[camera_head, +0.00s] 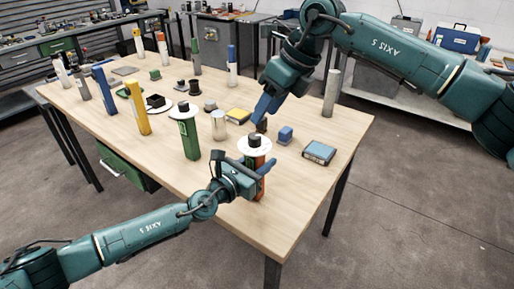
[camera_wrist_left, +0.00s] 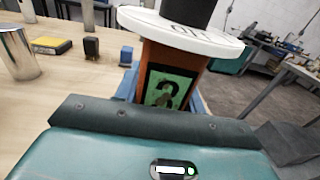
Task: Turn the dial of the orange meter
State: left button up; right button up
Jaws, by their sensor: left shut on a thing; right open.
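The orange meter (camera_head: 257,163) stands upright near the table's front right edge. It has a white disc (camera_head: 245,148) on top and a dark dial (camera_head: 254,140) above that. In the left wrist view its orange body (camera_wrist_left: 176,58) shows a green display, under the lettered white disc (camera_wrist_left: 180,32) and the dark dial (camera_wrist_left: 188,10). My left gripper (camera_head: 259,172) is shut on the meter's body below the disc, with its blue fingers beside it. My right gripper (camera_head: 264,112) is open, pointing down just above and behind the dial. The gap between its fingers is partly hidden.
A green meter (camera_head: 189,140) with a similar disc and dial stands to the left. A metal cylinder (camera_head: 219,126), a yellow block (camera_head: 238,116), a blue cube (camera_head: 285,135) and a flat blue-topped box (camera_head: 319,152) lie near. The table's front right corner is clear.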

notch_tip(320, 180, down, 4)
jog(key=s+m+g+y, duration=0.2)
jog(key=m+y, duration=0.2)
jog(key=m, duration=0.1)
jog(key=m+t+y, duration=0.8)
jog(key=m, duration=2.1)
send_near(255, 135)
jog(key=x, duration=1)
jog(key=shift+f, duration=0.25)
jog(key=shift+c, duration=0.6)
jog(key=c, duration=0.8)
jog(key=shift+c, duration=0.2)
